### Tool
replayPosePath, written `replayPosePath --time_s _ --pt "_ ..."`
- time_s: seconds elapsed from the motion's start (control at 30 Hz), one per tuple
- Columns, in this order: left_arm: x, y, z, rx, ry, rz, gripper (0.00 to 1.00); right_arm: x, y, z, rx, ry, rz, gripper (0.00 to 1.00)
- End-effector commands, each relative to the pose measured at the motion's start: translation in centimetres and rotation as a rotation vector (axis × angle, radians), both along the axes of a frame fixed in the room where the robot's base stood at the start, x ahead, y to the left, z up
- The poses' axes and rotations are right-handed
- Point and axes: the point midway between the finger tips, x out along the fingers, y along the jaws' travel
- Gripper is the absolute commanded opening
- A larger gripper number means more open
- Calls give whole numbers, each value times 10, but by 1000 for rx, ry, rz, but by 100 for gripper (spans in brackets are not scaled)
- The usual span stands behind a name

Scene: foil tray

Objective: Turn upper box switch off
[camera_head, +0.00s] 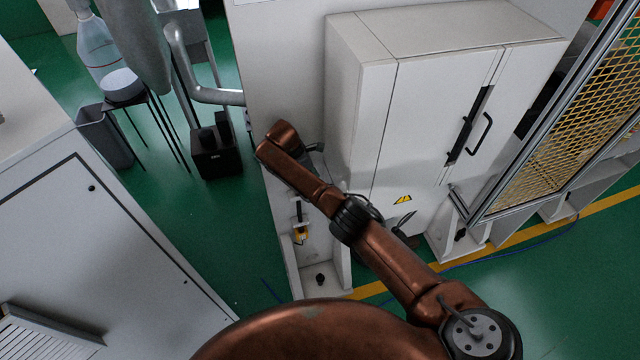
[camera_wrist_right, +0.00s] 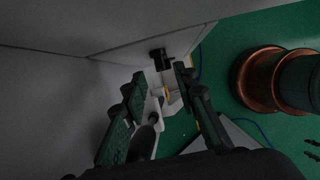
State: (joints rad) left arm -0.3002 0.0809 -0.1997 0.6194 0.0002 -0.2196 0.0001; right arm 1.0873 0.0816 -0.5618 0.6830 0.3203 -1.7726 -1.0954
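My right arm crosses the head view from the lower right toward the left side of a white cabinet. Its gripper cannot be made out clearly there. In the right wrist view my right gripper (camera_wrist_right: 160,75) has two dark fingers spread apart, with nothing visibly held between them. A small black block (camera_wrist_right: 158,58), possibly a box switch, shows just beyond the fingertips, apparently apart from them. My left gripper is out of view.
The white cabinet (camera_head: 440,110) with a black handle (camera_head: 480,132) stands close beside my right arm. A yellow mesh guard (camera_head: 560,130) is at the right. A grey cabinet (camera_head: 95,250) is at the left, with open green floor (camera_head: 215,235) between.

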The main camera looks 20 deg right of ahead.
Motion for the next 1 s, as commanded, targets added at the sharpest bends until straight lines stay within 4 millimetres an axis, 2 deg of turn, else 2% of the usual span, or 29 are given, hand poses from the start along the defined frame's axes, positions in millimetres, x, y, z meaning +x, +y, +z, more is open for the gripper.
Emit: replayPosePath --time_s 0.1,0.2,0.4,1.0 --pt "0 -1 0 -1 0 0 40 1 11 25 1 -4 3 27" --pt "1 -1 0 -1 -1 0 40 0 17 41 1 -1 2 27" --pt "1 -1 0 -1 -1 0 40 0 25 60 0 0 1 27" --pt "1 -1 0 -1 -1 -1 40 0 27 64 0 0 1 27"
